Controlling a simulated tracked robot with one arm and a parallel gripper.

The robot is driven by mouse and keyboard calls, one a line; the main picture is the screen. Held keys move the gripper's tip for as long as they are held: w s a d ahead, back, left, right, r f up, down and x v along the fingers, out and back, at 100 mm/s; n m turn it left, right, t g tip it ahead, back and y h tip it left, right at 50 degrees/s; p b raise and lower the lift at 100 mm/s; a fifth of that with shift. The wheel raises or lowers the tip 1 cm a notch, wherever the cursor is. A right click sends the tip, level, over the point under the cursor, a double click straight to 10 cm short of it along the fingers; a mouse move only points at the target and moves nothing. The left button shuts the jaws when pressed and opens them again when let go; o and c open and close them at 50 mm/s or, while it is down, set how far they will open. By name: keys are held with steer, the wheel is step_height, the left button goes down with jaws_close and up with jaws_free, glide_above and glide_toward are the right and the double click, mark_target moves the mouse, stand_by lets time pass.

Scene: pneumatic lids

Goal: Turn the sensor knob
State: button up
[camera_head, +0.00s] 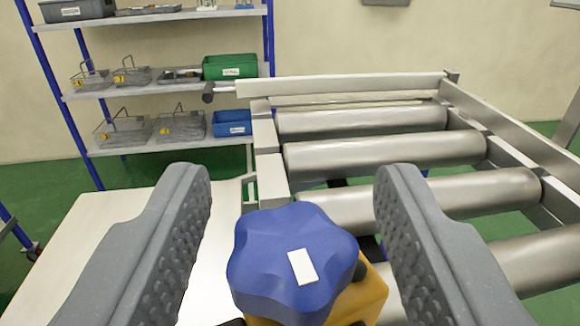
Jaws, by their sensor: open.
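The sensor knob (265,262) is a blue, lobed knob with a small white rectangular mark on its top. It sits on a yellow body (362,298) at the bottom middle of the view. My gripper (290,190) is open, with one grey, studded finger to the left of the knob and the other to its right. Gaps show between the knob and both fingers. The lower part of the yellow body is cut off by the picture's bottom edge.
A roller conveyor (375,160) with a metal frame lies behind and right of the knob. A pale table surface (110,215) is at left. A blue-framed shelf (165,90) with wire baskets, a green bin (230,66) and a blue bin (232,123) stands at back left.

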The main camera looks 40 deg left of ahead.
steer(key=shift+a, duration=0.1)
steer(key=c, duration=1)
steer(key=shift+w, duration=0.1)
steer(key=shift+r+p, duration=0.15)
steer(key=shift+p, duration=0.35)
